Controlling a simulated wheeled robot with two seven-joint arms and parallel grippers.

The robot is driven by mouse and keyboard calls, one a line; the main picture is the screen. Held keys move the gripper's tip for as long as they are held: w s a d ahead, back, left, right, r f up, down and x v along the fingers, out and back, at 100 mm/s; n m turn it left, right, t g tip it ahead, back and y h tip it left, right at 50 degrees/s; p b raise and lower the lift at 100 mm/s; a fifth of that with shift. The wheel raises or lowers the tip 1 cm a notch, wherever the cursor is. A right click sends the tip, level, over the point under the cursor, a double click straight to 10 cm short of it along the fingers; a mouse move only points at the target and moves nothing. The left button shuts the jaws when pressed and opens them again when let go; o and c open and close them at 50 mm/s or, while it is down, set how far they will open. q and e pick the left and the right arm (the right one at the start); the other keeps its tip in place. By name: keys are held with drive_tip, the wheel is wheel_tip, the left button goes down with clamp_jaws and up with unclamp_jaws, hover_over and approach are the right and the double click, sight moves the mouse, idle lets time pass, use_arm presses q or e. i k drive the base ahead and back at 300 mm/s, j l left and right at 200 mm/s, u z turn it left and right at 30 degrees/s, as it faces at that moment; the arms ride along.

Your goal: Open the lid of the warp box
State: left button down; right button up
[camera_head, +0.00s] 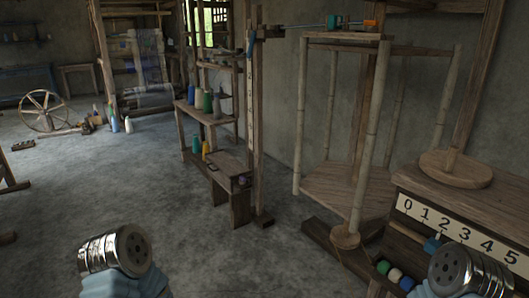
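No box with a lid that I can clearly identify as the warp box shows. The closest candidate is a wooden cabinet (420,190) at the right edge, with a flat top and a number strip on its front, but I cannot tell whether its top is a lid. Only metal and blue links of my two arms show, at the bottom left and bottom right. The fingers of both grippers are out of sight. Neither arm visibly touches anything of the place.
A round wooden disc (453,169) with a post stands on the cabinet top. A tall wooden reel frame (345,184) stands left of it. A stepped shelf (230,163) with thread cones stands mid-picture. A spinning wheel (45,111) is far left. The grey floor (150,185) is largely clear.

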sight(228, 165)
drive_tip(key=i+j+z, duration=0.15)
drive_tip(key=i+j, duration=0.65)
drive_tip(key=i+j+z, duration=0.1)
drive_tip(key=i+j, duration=0.85)
drive_tip(key=i+j+z, duration=0.15)
drive_tip(key=i+j, duration=0.7)
drive_tip(key=j, duration=0.15)
